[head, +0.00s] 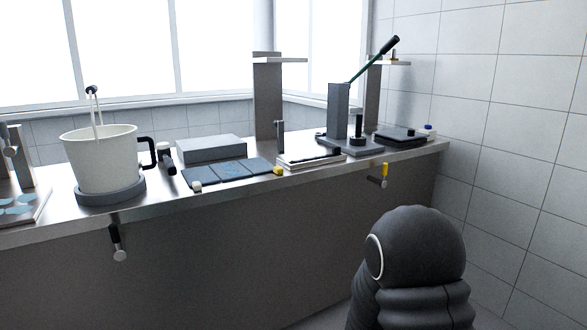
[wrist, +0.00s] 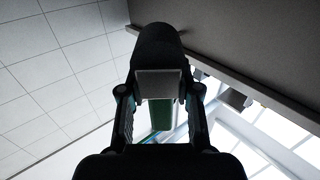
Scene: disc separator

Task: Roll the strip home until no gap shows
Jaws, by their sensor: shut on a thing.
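In the wrist view my gripper (wrist: 160,98) has a finger on each side and is shut on a dark, thick, round-ended thing (wrist: 158,45). A pale grey plate (wrist: 160,83) and a green piece (wrist: 162,115) show between the fingers. I cannot tell whether they belong to the held thing. The gripper is outside the head view, where only my dark arm shows at lower right, in front of the counter. I cannot make out the strip or its gap in either view.
A steel counter (head: 330,205) runs below the windows. It bears a white pot (head: 102,155), a grey box (head: 211,149), dark panels (head: 230,173) and a stand with a green lever (head: 366,66). Handles jut from its front. A tiled wall (head: 520,150) closes the right.

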